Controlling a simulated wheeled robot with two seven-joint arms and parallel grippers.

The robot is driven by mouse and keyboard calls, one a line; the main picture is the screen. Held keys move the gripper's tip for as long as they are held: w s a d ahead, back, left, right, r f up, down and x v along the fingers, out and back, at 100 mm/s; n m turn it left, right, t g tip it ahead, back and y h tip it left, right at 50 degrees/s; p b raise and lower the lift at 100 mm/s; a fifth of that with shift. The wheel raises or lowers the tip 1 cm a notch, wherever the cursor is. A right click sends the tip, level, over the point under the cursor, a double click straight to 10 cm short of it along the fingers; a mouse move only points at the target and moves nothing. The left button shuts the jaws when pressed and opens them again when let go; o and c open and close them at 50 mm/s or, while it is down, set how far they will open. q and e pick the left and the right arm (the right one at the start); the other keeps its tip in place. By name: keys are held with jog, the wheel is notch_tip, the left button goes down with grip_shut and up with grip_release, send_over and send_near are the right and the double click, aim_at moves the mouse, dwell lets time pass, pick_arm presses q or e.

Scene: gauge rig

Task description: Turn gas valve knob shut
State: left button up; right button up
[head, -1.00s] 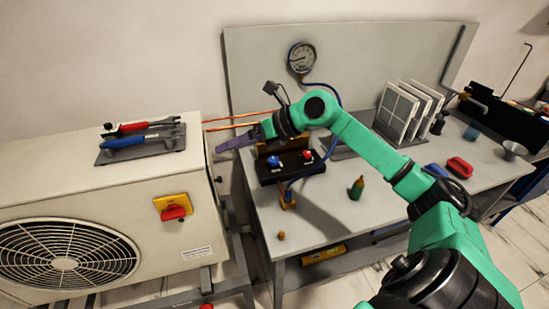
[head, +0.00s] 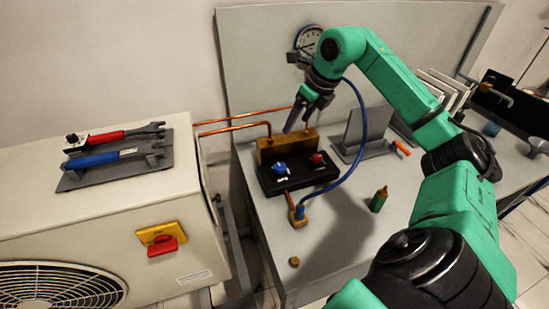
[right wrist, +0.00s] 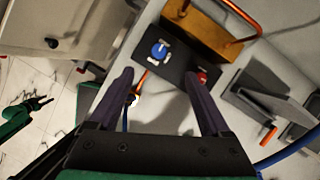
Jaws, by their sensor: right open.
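A black valve block (head: 310,183) on the bench carries a blue knob (head: 280,169) with white marks and a red knob (head: 317,159). Both knobs also show in the right wrist view, the blue one (right wrist: 159,50) ahead between the fingertips and the red one (right wrist: 200,76) near the right finger. My right gripper (head: 297,118) is open and empty, above and behind the block, with its purple fingers pointing down. In the right wrist view its fingers (right wrist: 160,74) are apart and no contact with a knob shows. A green arm of mine with a dark end (right wrist: 35,104) shows at left, too small to read.
A brass manifold (head: 287,145) with copper pipes stands behind the block. A pressure gauge (head: 308,40) is partly hidden by my arm. A small green bottle (head: 379,200) stands right; the front bench is mostly clear.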

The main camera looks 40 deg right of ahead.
notch_tip(320, 180, down, 6)
jog(key=b, duration=0.5)
jog(key=p, duration=0.2)
send_near(280, 166)
jog(key=x, duration=0.7)
jog(key=shift+w+f, duration=0.35)
jog(key=shift+f, duration=0.4)
pick_arm(q)
jog(key=f, duration=0.2)
jog(key=s+f, duration=0.1)
jog(key=f, duration=0.1)
jog(key=shift+f, duration=0.25)
pick_arm(e)
grip_shut()
